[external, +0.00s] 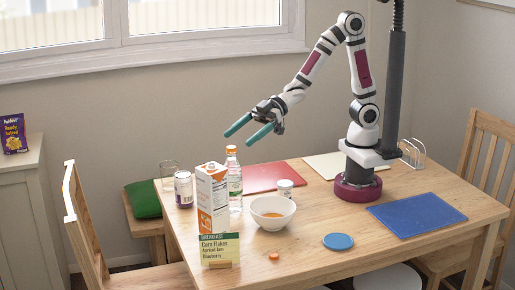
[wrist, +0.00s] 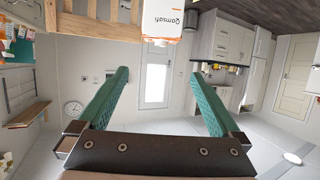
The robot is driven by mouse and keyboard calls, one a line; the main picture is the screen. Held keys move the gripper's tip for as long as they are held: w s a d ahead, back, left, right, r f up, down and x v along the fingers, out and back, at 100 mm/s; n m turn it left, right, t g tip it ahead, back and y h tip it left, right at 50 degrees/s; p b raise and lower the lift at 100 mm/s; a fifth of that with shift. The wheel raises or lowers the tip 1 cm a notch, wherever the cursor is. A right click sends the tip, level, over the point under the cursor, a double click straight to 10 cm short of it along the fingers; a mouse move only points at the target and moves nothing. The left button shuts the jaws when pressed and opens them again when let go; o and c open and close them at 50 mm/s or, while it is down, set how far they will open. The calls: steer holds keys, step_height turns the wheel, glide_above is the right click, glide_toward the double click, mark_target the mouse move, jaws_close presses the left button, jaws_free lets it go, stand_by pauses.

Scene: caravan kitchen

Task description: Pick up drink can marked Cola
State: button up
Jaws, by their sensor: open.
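My gripper (external: 238,138) is open and empty, high above the table and pointing left. Its two green fingers stand wide apart in the wrist view (wrist: 160,74). A pale can or jar with a dark label (external: 184,190) stands upright at the table's left end, below and left of my gripper. A small white can-like container (external: 285,189) stands behind the bowl. I cannot read a Cola mark on either one.
The wooden table (external: 325,240) also bears a carton (external: 212,198), a clear bottle (external: 234,180), a white bowl (external: 273,212), a breakfast sign (external: 220,247), a blue coaster (external: 338,241), an orange cap (external: 274,256), a red board (external: 268,178) and a blue board (external: 417,215). Free room lies at the front right.

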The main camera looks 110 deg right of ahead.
steer(key=w+d+r+m+t+h, duration=0.5)
steer(key=w+d+r+h, duration=0.15)
steer(key=w+r, duration=0.4)
steer(key=m+g+h, duration=1.1)
steer(key=m, duration=0.1)
glide_above(189, 180)
step_height(189, 180, down, 9)
steer(key=shift+y, duration=0.25)
step_height(189, 180, down, 20)
steer(key=shift+f, duration=0.2)
steer(key=x, duration=0.3)
steer(key=shift+f, duration=0.25)
steer(key=shift+r, duration=0.1)
jaws_close()
